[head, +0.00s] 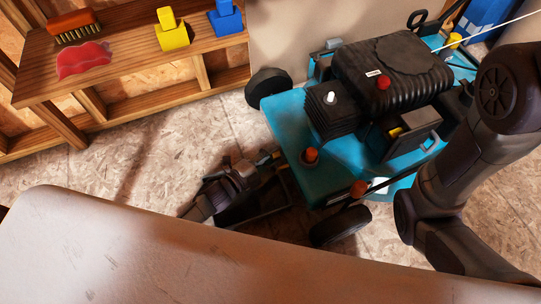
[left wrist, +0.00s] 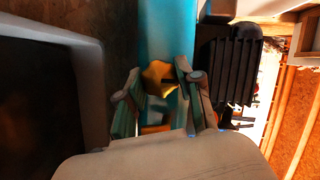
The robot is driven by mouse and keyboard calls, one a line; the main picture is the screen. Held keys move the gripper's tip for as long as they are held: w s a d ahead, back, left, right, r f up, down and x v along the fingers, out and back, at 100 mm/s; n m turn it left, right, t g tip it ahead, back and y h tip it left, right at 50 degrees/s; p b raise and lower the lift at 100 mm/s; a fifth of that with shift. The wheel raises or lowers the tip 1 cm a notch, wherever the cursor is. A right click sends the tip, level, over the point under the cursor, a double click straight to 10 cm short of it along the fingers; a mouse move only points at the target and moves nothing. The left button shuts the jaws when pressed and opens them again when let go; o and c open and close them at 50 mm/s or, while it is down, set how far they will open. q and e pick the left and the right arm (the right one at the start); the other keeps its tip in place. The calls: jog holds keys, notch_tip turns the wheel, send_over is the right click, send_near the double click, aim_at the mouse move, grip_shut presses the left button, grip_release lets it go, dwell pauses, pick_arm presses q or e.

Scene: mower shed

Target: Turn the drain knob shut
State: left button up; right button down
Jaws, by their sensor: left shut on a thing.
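The teal mower (head: 285,105) stands on the floor with its black engine (head: 385,70) on top. My left gripper (head: 268,159) is at the near left edge of the mower deck. In the head view the knob is hidden at the gripper. My right gripper is not in view.
A mower wheel (head: 340,225) is below. A wooden shelf (head: 130,62) holds a brush, red cloth and yellow and blue items.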

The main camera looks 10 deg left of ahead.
pick_arm(q)
jog(key=shift+d, duration=0.1)
dwell(0.3)
jog(key=o, duration=1.2)
jog(key=shift+c, duration=0.2)
jog(key=v, duration=1.2)
jog(key=shift+f, duration=0.1)
